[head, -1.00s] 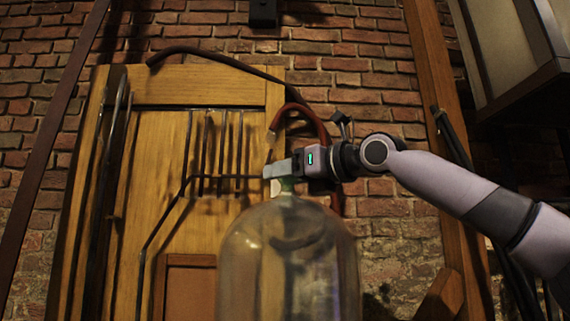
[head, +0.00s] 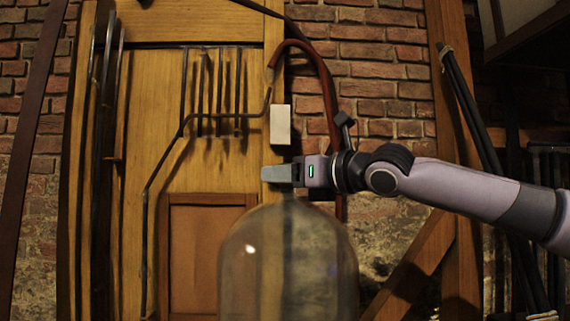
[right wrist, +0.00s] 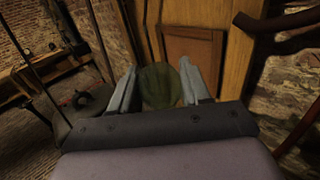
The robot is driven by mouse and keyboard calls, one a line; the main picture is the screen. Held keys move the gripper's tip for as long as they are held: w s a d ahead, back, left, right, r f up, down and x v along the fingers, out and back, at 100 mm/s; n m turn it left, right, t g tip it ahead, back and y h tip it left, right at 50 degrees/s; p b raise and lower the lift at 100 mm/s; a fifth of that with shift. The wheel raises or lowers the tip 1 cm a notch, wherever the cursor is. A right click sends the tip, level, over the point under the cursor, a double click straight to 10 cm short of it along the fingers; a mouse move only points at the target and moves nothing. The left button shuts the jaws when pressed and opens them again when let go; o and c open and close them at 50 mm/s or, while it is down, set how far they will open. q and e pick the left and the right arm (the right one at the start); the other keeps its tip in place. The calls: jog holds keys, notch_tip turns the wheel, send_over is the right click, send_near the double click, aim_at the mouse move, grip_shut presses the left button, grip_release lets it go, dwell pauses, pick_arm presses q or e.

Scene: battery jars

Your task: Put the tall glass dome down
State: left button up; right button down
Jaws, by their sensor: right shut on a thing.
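The tall glass dome (head: 288,262) is clear and rounded at the top, and hangs upright below my right gripper (head: 280,174) in the head view. Its lower part is cut off by the bottom edge, so I cannot see what is under it. My right gripper is shut on the narrow top of the dome. In the right wrist view the fingers (right wrist: 158,88) stand on either side of a round, greenish glass top (right wrist: 160,86). My left gripper is not in view.
A wooden panel (head: 150,90) with dark metal rods and a curved red pipe (head: 322,75) stands behind the dome. A brick wall (head: 385,85) is further back. A wooden post with a diagonal brace (head: 415,262) stands at the right. No free surface shows below the dome.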

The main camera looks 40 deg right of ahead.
aim_at(298, 196)
jog(key=shift+s+a+f, duration=0.1)
jog(key=shift+s+f, duration=0.1)
jog(key=shift+f, duration=1.25)
jog(key=c, duration=0.8)
grip_release()
jog(key=shift+w+f, duration=0.15)
jog(key=shift+f, duration=0.35)
jog(key=shift+o, duration=1.4)
jog(key=shift+r, duration=0.1)
